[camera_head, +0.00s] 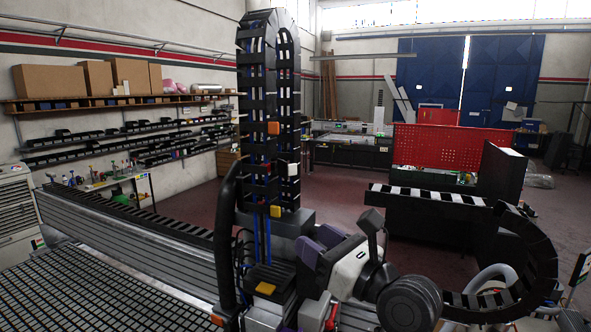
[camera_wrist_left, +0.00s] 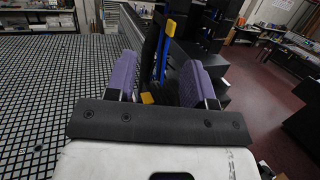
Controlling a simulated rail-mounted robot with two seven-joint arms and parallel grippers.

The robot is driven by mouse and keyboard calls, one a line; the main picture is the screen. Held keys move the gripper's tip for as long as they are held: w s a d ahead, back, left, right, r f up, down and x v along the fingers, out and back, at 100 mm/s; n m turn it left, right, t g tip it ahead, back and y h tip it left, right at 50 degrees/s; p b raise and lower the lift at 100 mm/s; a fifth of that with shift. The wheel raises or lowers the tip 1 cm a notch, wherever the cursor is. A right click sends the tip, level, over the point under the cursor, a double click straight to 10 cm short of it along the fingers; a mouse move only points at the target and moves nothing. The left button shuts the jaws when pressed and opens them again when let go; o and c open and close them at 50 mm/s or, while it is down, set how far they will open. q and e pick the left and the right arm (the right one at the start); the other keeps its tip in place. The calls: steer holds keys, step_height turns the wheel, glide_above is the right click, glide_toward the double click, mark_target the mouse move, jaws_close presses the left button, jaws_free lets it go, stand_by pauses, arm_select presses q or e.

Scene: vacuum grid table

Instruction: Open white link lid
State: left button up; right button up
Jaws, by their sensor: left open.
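The white link lid (camera_head: 293,169) is a small white block on the side of the tall black cable chain (camera_head: 258,110), in its lower half. It looks closed, but it is too small to be sure. My left gripper (camera_head: 316,243) has a white body and purple fingers and is below and slightly right of the lid, apart from it. In the left wrist view the two purple fingers (camera_wrist_left: 160,82) are spread with nothing gripped. Blue cables and yellow parts show beyond them. I cannot make out the white lid there. My right gripper is not seen.
An orange lid (camera_head: 274,128) is higher on the chain and a yellow lid (camera_head: 276,211) lower. A yellow-topped block (camera_head: 265,288) is near the chain's foot. The black grid table (camera_head: 90,295) is bare at the left. A curved black cable chain (camera_head: 540,255) stands right.

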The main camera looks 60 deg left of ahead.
mark_target(293, 170)
arm_select(q)
steer(key=a+r+m+t+y+p, duration=0.1)
steer(key=a+r+p, duration=0.1)
steer(key=a+r, duration=0.1)
steer(key=w+a+r+m+t+y+p, duration=0.1)
steer(key=a+r+t, duration=0.1)
steer(key=a+r, duration=0.1)
steer(key=w+a+r+t+y+p, duration=0.1)
steer(key=a+r+t+p, duration=0.1)
steer(key=a, duration=0.3)
steer(key=shift+a+r+m+p, duration=0.1)
steer(key=shift+r+m+p, duration=0.25)
steer(key=shift+r, duration=0.2)
steer(key=shift+a+r, duration=0.15)
steer(key=shift+a, duration=0.5)
steer(key=shift+c, duration=0.2)
